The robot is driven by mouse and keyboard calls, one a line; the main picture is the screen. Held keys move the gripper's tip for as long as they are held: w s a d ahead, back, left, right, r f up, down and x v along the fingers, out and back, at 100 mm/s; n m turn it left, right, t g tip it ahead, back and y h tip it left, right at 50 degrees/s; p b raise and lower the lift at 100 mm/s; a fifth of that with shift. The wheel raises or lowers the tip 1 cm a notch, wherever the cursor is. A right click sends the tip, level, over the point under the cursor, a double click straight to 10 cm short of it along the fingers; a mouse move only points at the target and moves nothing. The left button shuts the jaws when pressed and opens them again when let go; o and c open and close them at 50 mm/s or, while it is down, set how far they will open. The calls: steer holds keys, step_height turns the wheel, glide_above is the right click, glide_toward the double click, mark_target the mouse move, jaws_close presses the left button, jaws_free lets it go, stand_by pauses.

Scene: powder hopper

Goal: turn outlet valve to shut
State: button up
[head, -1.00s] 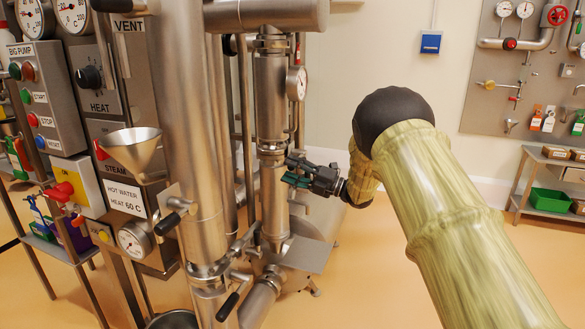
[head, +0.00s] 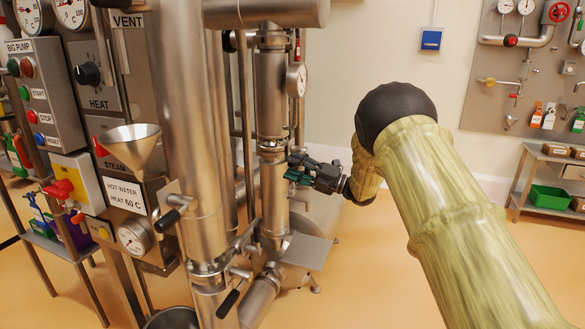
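My gripper (head: 292,171), dark with green finger pads, is at the right side of a vertical steel pipe (head: 271,190), just below a pipe clamp (head: 270,146). Its fingers point left toward the pipe and overlap in this view. I cannot tell whether they touch anything or how far apart they are. No label marks the outlet valve, and any handle behind the fingers is hidden. Black-handled valves show lower left, one on the thick column (head: 173,218) and one near its foot (head: 230,300).
A pressure gauge (head: 297,79) sticks out above my gripper. A flat metal plate (head: 307,252) lies below it. A steel funnel (head: 132,147) and control boxes (head: 40,95) stand at left. The floor (head: 370,290) right of the pipes is clear, apart from my arm above it.

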steer(key=v, duration=1.1)
